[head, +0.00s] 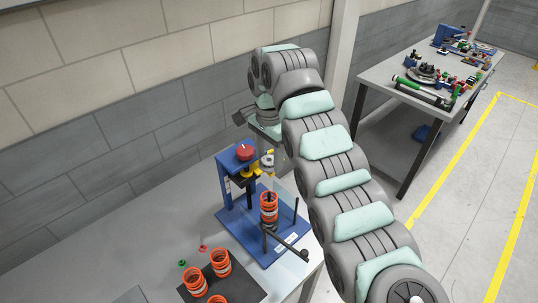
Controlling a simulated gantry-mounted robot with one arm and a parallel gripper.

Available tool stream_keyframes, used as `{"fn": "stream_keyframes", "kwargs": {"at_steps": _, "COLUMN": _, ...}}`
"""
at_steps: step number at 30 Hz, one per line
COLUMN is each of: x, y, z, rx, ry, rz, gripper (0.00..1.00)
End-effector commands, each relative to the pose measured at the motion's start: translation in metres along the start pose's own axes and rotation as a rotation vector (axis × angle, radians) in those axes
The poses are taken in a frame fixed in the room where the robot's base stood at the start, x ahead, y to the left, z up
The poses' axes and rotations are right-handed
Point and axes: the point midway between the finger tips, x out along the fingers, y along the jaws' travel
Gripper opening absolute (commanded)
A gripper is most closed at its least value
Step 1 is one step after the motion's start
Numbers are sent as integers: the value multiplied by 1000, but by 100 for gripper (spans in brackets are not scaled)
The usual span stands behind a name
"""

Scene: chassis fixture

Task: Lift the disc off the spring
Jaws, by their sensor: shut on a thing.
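An orange-red coil spring (268,208) stands upright on the blue fixture (288,240). My gripper (268,158) is above the spring, beside the press head, and partly hidden by my arm. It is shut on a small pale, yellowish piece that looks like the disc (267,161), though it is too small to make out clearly. The disc appears apart from the spring, with a gap below it.
The fixture's blue upright with a red round top (245,152) stands close left of my gripper. A black handle bar (287,243) crosses the fixture's front. Other orange springs (221,263) stand on a dark mat. A cluttered bench (430,75) is at the right.

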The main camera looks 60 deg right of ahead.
Motion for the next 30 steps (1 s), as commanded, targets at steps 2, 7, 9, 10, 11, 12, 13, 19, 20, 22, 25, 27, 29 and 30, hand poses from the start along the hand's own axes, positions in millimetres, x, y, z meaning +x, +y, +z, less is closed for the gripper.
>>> {"fn": "stream_keyframes", "kwargs": {"at_steps": 2, "x": 7, "y": 0, "z": 0, "rx": 0, "ry": 0, "rz": 0, "gripper": 9}}
{"fn": "stream_keyframes", "kwargs": {"at_steps": 7, "x": 17, "y": 0, "z": 0, "rx": 0, "ry": 0, "rz": 0, "gripper": 9}}
{"fn": "stream_keyframes", "kwargs": {"at_steps": 9, "x": 21, "y": 0, "z": 0, "rx": 1, "ry": 1, "rz": 0, "gripper": 9}}
{"fn": "stream_keyframes", "kwargs": {"at_steps": 10, "x": 23, "y": 0, "z": 0, "rx": 1, "ry": 1, "rz": 0, "gripper": 9}}
{"fn": "stream_keyframes", "kwargs": {"at_steps": 11, "x": 25, "y": 0, "z": 0, "rx": 1, "ry": 1, "rz": 0, "gripper": 9}}
{"fn": "stream_keyframes", "kwargs": {"at_steps": 12, "x": 27, "y": 0, "z": -1, "rx": 1, "ry": 1, "rz": 0, "gripper": 9}}
{"fn": "stream_keyframes", "kwargs": {"at_steps": 13, "x": 29, "y": 0, "z": -1, "rx": 1, "ry": 1, "rz": 0, "gripper": 9}}
{"fn": "stream_keyframes", "kwargs": {"at_steps": 19, "x": 41, "y": 0, "z": -1, "rx": 1, "ry": 1, "rz": 0, "gripper": 9}}
{"fn": "stream_keyframes", "kwargs": {"at_steps": 20, "x": 42, "y": 0, "z": -1, "rx": 1, "ry": 1, "rz": 0, "gripper": 9}}
{"fn": "stream_keyframes", "kwargs": {"at_steps": 22, "x": 47, "y": 0, "z": 0, "rx": 0, "ry": 1, "rz": 0, "gripper": 9}}
{"fn": "stream_keyframes", "kwargs": {"at_steps": 25, "x": 53, "y": 0, "z": 0, "rx": 0, "ry": 1, "rz": 0, "gripper": 9}}
{"fn": "stream_keyframes", "kwargs": {"at_steps": 27, "x": 57, "y": 0, "z": 0, "rx": 0, "ry": 1, "rz": 0, "gripper": 9}}
{"fn": "stream_keyframes", "kwargs": {"at_steps": 29, "x": 61, "y": 0, "z": 0, "rx": 0, "ry": 1, "rz": 0, "gripper": 9}}
{"fn": "stream_keyframes", "kwargs": {"at_steps": 30, "x": 63, "y": 0, "z": 0, "rx": 0, "ry": 0, "rz": 0, "gripper": 9}}
